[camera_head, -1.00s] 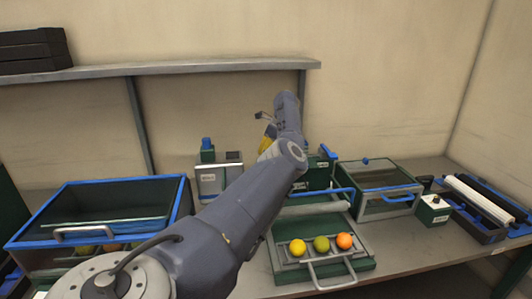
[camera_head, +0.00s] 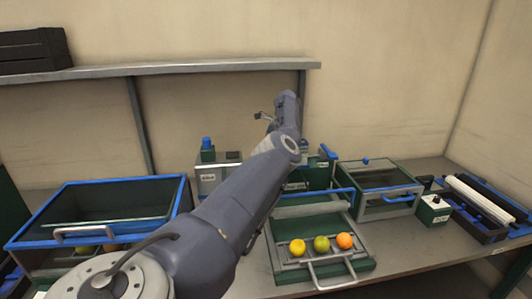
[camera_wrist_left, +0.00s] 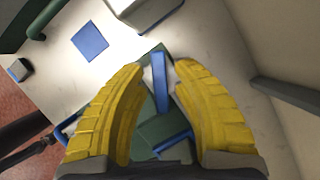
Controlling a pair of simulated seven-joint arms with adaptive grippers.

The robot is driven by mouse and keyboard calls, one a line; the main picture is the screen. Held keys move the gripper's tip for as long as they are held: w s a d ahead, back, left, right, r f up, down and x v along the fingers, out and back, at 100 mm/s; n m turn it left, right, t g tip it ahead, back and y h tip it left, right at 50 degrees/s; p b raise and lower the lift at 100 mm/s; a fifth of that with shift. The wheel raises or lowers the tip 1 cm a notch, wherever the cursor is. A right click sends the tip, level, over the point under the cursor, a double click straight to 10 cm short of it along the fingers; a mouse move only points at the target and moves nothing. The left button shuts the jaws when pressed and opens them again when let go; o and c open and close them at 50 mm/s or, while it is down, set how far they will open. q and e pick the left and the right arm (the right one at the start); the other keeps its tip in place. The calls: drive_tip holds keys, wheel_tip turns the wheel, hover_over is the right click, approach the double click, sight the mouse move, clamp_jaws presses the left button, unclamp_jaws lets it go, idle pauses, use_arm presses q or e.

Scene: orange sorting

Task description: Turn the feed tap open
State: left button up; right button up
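A blue lever (camera_head: 327,152) on a green block in the head view looks like the feed tap. In the left wrist view a blue bar (camera_wrist_left: 160,82) over a green body lies between my yellow fingers; I cannot tell for certain that it is the same lever. My left gripper (camera_wrist_left: 159,70) is open, its fingertips on either side of the bar, with no clear grip on it. In the head view its fingers are hidden behind my own arm. My right gripper is in neither view.
A tray (camera_head: 360,267) with a yellow, a greenish and an orange fruit sits in front. A large blue-rimmed bin (camera_head: 120,181) stands at left. A green box with a blue handle (camera_head: 399,199) and a roller unit (camera_head: 480,198) stand at right. A shelf (camera_head: 180,67) runs above.

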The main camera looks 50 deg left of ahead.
use_arm(q)
drive_tip(key=shift+o, duration=0.7)
drive_tip(key=v, duration=1.2)
